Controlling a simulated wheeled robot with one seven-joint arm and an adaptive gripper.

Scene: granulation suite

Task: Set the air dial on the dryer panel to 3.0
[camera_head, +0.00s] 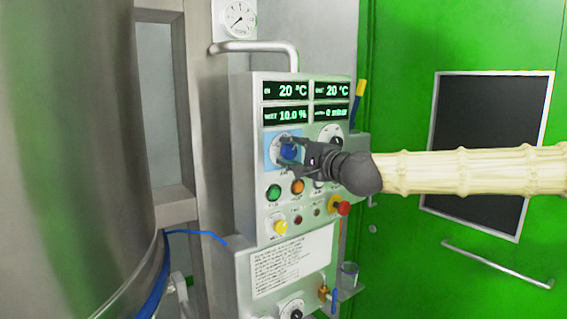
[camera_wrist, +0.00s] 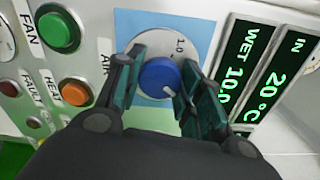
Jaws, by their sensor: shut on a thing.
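The air dial is a blue round knob (camera_wrist: 160,76) on a light-blue and white plate (camera_wrist: 133,29) on the dryer panel (camera_head: 245,150). A white pointer mark shows on the knob, and "1.0" is printed on the scale near it in the wrist view. The other scale numbers are hidden or too small to read. My gripper (camera_wrist: 158,82) has its two fingers on either side of the knob and is shut on it. In the head view, my gripper (camera_head: 288,150) reaches the knob from the right and partly covers it.
The displays (camera_head: 287,90) above read 20 °C and 10.0 %. A green button (camera_head: 273,192) and an orange button (camera_head: 297,186) sit just below the dial. A red knob (camera_head: 342,208) sticks out at lower right. A steel vessel (camera_head: 70,150) stands left.

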